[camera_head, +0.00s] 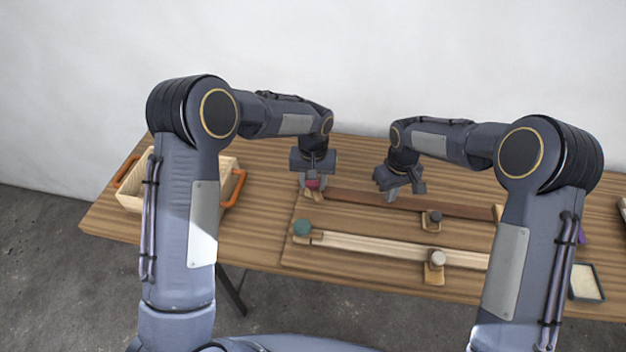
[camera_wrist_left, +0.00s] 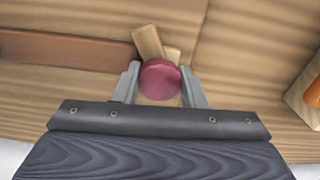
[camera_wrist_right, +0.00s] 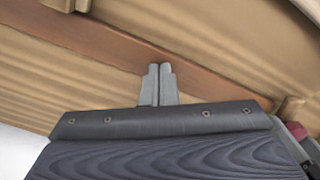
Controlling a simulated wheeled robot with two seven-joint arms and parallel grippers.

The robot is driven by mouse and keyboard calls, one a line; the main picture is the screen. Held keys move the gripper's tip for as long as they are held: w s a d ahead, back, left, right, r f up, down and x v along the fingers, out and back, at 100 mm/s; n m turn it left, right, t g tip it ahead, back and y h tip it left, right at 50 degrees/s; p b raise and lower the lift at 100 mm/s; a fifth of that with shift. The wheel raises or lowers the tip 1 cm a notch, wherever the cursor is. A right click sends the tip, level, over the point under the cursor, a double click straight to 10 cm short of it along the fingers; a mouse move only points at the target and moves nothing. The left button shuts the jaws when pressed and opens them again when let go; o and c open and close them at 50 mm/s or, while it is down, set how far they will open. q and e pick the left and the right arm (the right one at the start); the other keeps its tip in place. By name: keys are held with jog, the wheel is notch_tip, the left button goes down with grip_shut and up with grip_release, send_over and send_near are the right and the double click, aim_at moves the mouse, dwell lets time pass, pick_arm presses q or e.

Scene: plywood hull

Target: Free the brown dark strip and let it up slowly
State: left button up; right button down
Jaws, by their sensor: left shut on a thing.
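The brown dark strip (camera_head: 350,199) lies along the back of the wooden board; it also shows in the left wrist view (camera_wrist_left: 65,48) and right wrist view (camera_wrist_right: 110,45). At its left end is a crimson knob (camera_wrist_left: 160,80) with a wooden tab (camera_wrist_left: 148,42). The tab meets the strip's end; I cannot tell whether it overlaps it. My left gripper (camera_head: 313,186) is shut on the crimson knob, with a finger on either side. My right gripper (camera_head: 391,197) has its fingers together, empty, with its tips (camera_wrist_right: 160,72) at the strip; contact is unclear.
A dark knob (camera_head: 433,216) on a wooden clamp stands at the strip's front edge. A pale strip (camera_head: 370,246) lies nearer, with a teal knob (camera_head: 301,228) and a grey knob (camera_head: 437,257). A wooden crate (camera_head: 131,203) stands left, a small tray (camera_head: 586,283) right.

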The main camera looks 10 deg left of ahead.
pick_arm(q)
jog(key=shift+r+m, duration=0.15)
jog(key=shift+m, duration=0.95)
pick_arm(e)
jog(key=shift+f, duration=0.2)
pick_arm(q)
jog(key=m, duration=0.2)
jog(key=shift+m, duration=0.4)
jog(key=o, duration=1.1)
jog(key=shift+c, duration=0.2)
pick_arm(e)
jog(key=shift+s, duration=0.1)
pick_arm(q)
jog(key=shift+r, duration=3.4)
pick_arm(e)
jog(key=shift+r, duration=0.15)
